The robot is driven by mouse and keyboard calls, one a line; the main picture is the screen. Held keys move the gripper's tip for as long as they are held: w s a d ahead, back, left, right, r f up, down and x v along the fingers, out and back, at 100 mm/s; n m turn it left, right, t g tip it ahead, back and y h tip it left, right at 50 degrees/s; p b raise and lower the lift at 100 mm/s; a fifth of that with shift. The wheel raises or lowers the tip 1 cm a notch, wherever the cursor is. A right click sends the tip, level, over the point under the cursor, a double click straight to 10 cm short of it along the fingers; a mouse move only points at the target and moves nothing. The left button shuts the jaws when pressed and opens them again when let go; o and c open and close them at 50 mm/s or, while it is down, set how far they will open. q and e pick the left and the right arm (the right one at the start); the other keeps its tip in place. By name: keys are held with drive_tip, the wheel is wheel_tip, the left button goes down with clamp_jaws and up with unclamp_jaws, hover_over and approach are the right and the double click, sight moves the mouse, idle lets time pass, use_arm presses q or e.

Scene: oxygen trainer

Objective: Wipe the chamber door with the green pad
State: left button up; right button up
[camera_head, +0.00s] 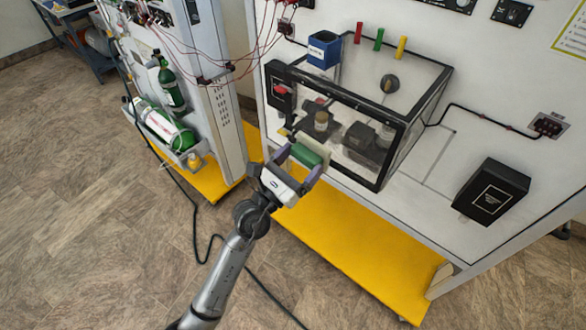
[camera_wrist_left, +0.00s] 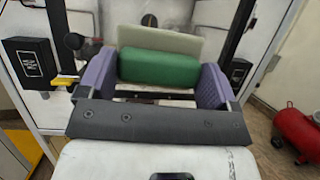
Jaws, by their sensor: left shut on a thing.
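The chamber (camera_head: 425,88) is a clear box with black edges on the white panel. Its clear, black-framed door (camera_head: 346,160) faces my left arm. My left gripper (camera_head: 299,165) is at the lower left part of the door, its purple fingers shut on the green pad (camera_head: 306,155). In the left wrist view the green pad (camera_wrist_left: 160,70) spans between the two fingers, with a pale layer on its far side towards the door. I cannot tell whether the pale face touches the door. My right gripper is not in view.
Fittings sit inside the chamber. A blue box (camera_head: 324,50) and red, green and yellow pegs are above it. A black box (camera_head: 491,192) is on the panel at right. A yellow base (camera_head: 350,250) lies below.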

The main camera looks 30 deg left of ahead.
sight(311, 148)
use_arm(q)
drive_tip(key=shift+n+t+y, duration=0.3)
drive_tip(key=shift+t+y, duration=0.1)
drive_tip(key=shift+y, duration=0.3)
drive_tip(key=shift+w+a+f+b, duration=0.1)
drive_tip(key=shift+w+f+b, duration=0.2)
drive_tip(key=shift+w, duration=0.45)
drive_tip(key=shift+w+a+f+b, duration=0.15)
drive_tip(key=shift+w+b, duration=0.3)
drive_tip(key=shift+w, duration=0.25)
drive_tip(key=shift+w+d+f+b, duration=0.1)
drive_tip(key=shift+w+f+b, duration=0.2)
drive_tip(key=shift+w, duration=0.45)
drive_tip(key=shift+w+r, duration=0.15)
drive_tip(key=shift+w, duration=0.35)
drive_tip(key=shift+w+d+b, duration=0.25)
drive_tip(key=shift+w+b, duration=0.1)
drive_tip(key=shift+w, duration=0.05)
drive_tip(key=shift+w+d, duration=0.1)
drive_tip(key=shift+w, duration=0.4)
drive_tip(key=shift+d, duration=0.15)
